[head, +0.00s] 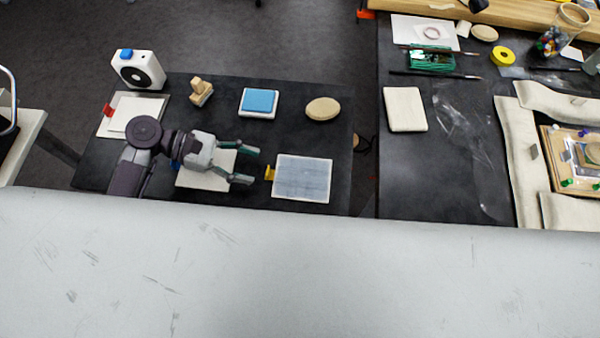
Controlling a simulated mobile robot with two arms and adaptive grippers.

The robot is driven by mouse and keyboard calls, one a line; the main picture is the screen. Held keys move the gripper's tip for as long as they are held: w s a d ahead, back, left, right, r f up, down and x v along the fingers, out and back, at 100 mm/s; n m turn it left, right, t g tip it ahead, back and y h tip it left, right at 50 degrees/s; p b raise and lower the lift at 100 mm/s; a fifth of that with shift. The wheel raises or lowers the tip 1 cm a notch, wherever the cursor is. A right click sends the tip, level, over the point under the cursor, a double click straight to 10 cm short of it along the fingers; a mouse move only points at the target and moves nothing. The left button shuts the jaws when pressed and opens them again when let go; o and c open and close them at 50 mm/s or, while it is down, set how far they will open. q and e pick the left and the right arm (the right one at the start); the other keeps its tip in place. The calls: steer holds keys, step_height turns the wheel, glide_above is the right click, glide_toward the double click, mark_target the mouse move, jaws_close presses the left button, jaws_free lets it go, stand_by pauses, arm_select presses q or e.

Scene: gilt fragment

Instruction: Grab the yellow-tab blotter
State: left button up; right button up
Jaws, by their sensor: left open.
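A flat grey rectangular blotter with a pale rim (303,179) lies on the left dark table, near its front right. Its yellow tab (270,173) sticks out on the left side. My left gripper (250,166) is open just left of the tab, with one finger above and one below the tab's level in the picture. The fingers look empty. I cannot tell how high they are above the table. A white sheet or pad (190,183) lies partly hidden under my left gripper. My right gripper does not show.
A red-tabbed white pad (138,117), a white device (139,69), a wooden stamp (200,93), a blue pad (259,102) and an oval beige piece (323,109) stand along the back. A pale surface (300,275) covers the foreground. A second dark table (455,130) stands right, beyond a gap.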

mark_target(267, 170)
arm_select(q)
steer(key=x, duration=0.4)
steer(key=shift+p, duration=0.3)
steer(key=shift+a, duration=0.1)
steer(key=c, duration=0.9)
steer(key=shift+c, duration=0.3)
steer(key=shift+r, duration=0.15)
